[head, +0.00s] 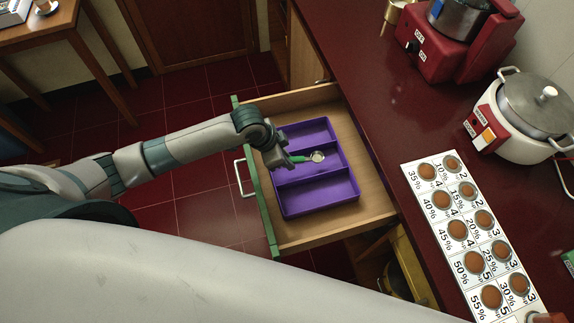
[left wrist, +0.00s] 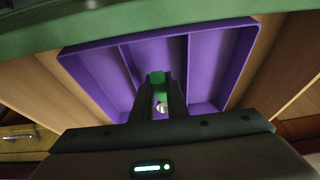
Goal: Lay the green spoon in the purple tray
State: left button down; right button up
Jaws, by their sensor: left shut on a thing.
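The purple tray (head: 318,195) lies in an open wooden drawer and has several compartments. It also shows in the left wrist view (left wrist: 210,60). My left gripper (head: 283,160) is over the tray and is shut on the green spoon (head: 299,159). The spoon's silvery bowl points right over the middle compartment in the head view. In the left wrist view the green handle (left wrist: 156,78) sits between the fingers. I cannot tell whether the spoon touches the tray floor. My right gripper is not in view.
The drawer (head: 378,217) has a green front with a pale handle (head: 243,178). A dark red counter (head: 350,50) runs along its right, with a red appliance (head: 455,40), a white cooker (head: 525,115) and a white board (head: 470,235) of brown discs.

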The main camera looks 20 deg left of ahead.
pick_arm(q)
jog(key=shift+f+p, duration=0.35)
jog(key=shift+f, duration=1.7)
jog(key=c, duration=1.7)
grip_release()
jog(key=shift+f, duration=0.1)
jog(key=shift+c, duration=0.2)
jog(key=shift+r, duration=0.2)
